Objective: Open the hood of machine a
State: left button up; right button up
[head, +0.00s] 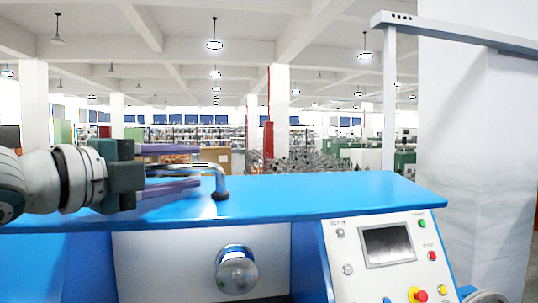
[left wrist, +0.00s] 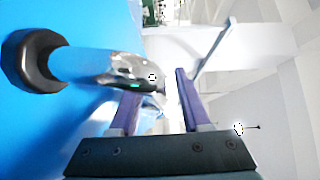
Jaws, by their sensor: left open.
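The machine's blue hood top (head: 330,190) spans the head view; its lid looks level and closed. A chrome handle (head: 205,167) rises from a black foot on it and bends left. My left gripper (head: 197,166) comes in from the left, with purple fingers open above and below the handle's bar in the head view. In the left wrist view the chrome handle (left wrist: 110,66) reaches from the blue surface toward the space between the fingers (left wrist: 160,85), partly hiding one. I cannot tell if a finger touches it. My right gripper is not in view.
A sloped control panel (head: 385,255) with a screen and coloured buttons is at the front right. A round chrome knob (head: 237,270) sits on the front below the hood. A white post (head: 389,105) and a pale wall (head: 475,150) stand at the right.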

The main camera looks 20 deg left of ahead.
pick_arm(q)
jog(key=shift+w, duration=0.15)
grip_shut()
dwell(0.4)
jog(key=shift+f, duration=0.15)
dwell(0.9)
